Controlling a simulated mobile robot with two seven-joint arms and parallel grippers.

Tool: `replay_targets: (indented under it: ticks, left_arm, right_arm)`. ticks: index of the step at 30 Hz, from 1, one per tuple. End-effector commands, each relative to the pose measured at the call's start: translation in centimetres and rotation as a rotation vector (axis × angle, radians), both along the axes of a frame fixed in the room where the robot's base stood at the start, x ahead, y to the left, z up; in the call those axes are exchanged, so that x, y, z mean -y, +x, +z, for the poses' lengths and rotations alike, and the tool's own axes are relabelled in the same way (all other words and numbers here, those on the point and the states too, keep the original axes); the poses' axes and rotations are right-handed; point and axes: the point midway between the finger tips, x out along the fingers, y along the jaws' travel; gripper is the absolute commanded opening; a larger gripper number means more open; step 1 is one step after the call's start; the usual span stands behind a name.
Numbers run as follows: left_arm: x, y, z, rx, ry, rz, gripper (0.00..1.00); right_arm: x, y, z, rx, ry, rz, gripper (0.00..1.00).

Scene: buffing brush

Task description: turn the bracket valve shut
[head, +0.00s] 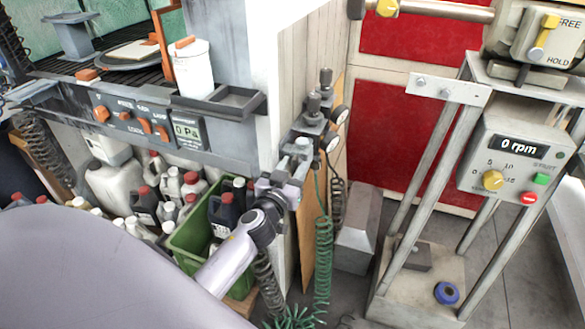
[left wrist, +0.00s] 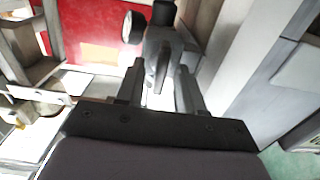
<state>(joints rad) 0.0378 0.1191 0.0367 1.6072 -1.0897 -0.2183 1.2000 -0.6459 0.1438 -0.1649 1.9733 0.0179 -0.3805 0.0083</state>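The bracket valve assembly (head: 313,122) is mounted on the edge of the wall panel, with dark knobs on top and round gauges at its side. My left gripper (head: 294,168) is at the near end of this assembly. In the left wrist view, the two fingers of my left gripper (left wrist: 160,83) stand apart. A narrow dark grey valve handle (left wrist: 163,66) shows between them, with gaps on both sides. Contact cannot be told. A gauge (left wrist: 133,27) sits just beyond the fingers. My right gripper is not in view.
A green coiled hose (head: 323,258) hangs below the valve. A green crate (head: 190,243) with bottles stands under my left forearm. The grey panelled bench (head: 150,117) is to the left, and a metal-framed machine (head: 430,170) with an rpm display is to the right.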

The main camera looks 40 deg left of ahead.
Motion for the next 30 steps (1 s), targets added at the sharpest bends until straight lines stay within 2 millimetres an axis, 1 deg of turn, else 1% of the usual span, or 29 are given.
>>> replay_targets:
  ticks: [5,6,9,20,26,30]
  left_arm:
    - [0.01,0.00,0.00,0.000,0.000,0.000,0.37]
    - [0.01,0.00,0.00,0.000,0.000,0.000,0.31]
    - [0.01,-0.01,-0.01,0.000,0.001,0.000,0.00]
    - [0.05,-0.02,-0.05,-0.008,0.034,-0.001,0.00]
    - [0.12,-0.01,-0.07,-0.032,0.135,0.000,0.00]
    - [0.18,0.00,-0.08,-0.058,0.246,0.000,0.00]
  right_arm:
    - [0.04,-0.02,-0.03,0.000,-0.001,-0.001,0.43]
    - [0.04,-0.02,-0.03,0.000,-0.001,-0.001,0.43]
    - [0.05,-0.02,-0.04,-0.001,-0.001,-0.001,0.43]
    - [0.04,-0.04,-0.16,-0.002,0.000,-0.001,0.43]
    - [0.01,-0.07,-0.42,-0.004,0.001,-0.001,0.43]
    - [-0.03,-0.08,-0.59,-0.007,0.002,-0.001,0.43]
